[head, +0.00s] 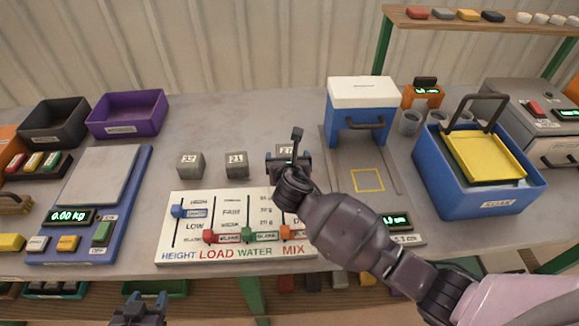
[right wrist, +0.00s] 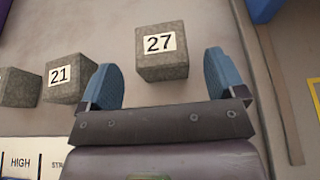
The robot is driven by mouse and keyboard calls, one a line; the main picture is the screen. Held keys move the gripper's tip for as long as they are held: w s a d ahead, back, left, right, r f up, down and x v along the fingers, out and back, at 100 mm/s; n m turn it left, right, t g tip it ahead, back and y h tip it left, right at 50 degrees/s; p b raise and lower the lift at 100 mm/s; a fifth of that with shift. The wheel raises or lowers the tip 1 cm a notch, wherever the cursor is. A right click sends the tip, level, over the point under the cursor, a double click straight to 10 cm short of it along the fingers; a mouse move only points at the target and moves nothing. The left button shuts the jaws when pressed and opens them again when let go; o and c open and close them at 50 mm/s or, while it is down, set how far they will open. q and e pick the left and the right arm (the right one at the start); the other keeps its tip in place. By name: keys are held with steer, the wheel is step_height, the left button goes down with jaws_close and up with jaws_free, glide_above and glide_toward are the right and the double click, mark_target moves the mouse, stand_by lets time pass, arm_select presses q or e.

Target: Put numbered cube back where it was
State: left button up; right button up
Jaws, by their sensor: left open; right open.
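Three grey numbered cubes stand in a row on the table behind the slider board. The cube marked 32 (head: 190,165) is at the left and the cube marked 21 (head: 237,165) is in the middle. The cube marked 27 (right wrist: 162,53) is at the right, partly hidden by my right arm in the head view. My right gripper (right wrist: 166,85) is open, with cube 27 just beyond and between its blue fingertips, not gripped. Cube 21 also shows in the right wrist view (right wrist: 68,80), left of the fingers. My left gripper (head: 140,306) is open and empty at the front edge.
The slider board (head: 180,240) lies in front of the cubes. A blue scale (head: 75,245) reads 0.00 kg at the left. A press with a yellow square outline (head: 367,181) stands right of cube 27. A blue soak tub (head: 455,190) is further right. Bare table lies behind the cubes.

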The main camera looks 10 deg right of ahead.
steer(key=v, duration=0.6)
steer(key=shift+s+r+p, duration=0.1)
steer(key=shift+s+p, duration=0.2)
steer(key=shift+p, duration=0.05)
steer(key=shift+s, duration=0.1)
